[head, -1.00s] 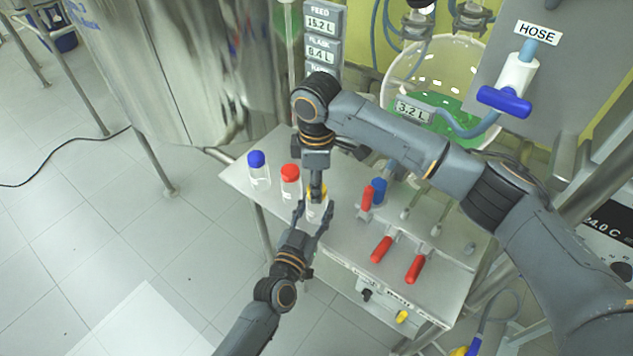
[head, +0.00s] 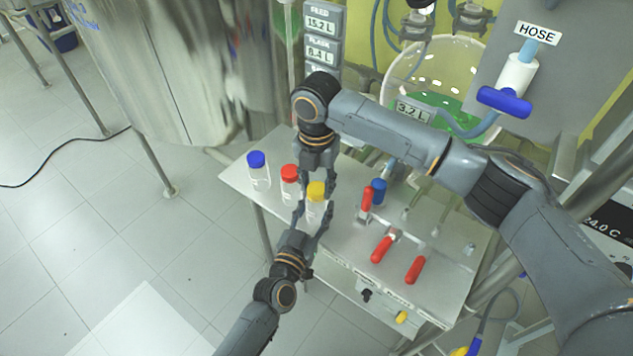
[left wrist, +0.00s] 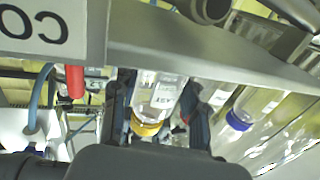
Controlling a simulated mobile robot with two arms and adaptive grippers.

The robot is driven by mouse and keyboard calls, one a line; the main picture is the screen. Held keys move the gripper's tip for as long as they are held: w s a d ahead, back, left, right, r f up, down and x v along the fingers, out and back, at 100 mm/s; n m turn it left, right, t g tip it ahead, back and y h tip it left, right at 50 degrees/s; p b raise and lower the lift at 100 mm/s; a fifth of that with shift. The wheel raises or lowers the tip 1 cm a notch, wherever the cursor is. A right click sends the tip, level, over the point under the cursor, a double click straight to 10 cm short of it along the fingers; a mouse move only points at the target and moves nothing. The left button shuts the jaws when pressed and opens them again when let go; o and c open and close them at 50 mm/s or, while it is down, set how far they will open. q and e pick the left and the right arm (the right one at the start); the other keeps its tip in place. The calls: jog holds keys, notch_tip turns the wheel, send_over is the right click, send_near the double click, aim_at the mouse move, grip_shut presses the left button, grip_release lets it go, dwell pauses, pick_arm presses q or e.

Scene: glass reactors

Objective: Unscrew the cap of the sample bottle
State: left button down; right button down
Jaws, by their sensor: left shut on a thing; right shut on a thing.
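The sample bottle (head: 314,213) is clear, with a yellow cap (head: 316,189), and stands upright near the shelf's front edge. My left gripper (head: 311,222) comes from the front and is shut on the bottle's body, one finger on each side. My right gripper (head: 317,187) points down from above and is shut on the yellow cap, one finger on each side. In the left wrist view the bottle (left wrist: 160,95) appears upside down between my left fingers, its yellow cap (left wrist: 146,128) low in the picture. I cannot tell whether any gap lies between cap and bottle.
Red-capped (head: 290,185) and blue-capped (head: 259,172) bottles stand to the left on the metal shelf (head: 345,235). Red-handled valves (head: 382,249) and a blue knob (head: 378,191) are to the right. A large steel vessel (head: 190,70) rises behind on the left.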

aim_at(317, 188)
jog(key=shift+r, duration=0.15)
jog(key=shift+r, duration=0.95)
jog(key=shift+r, duration=2)
pick_arm(q)
jog(key=c, duration=0.6)
grip_release()
jog(key=shift+c, duration=0.2)
jog(key=shift+s, duration=0.1)
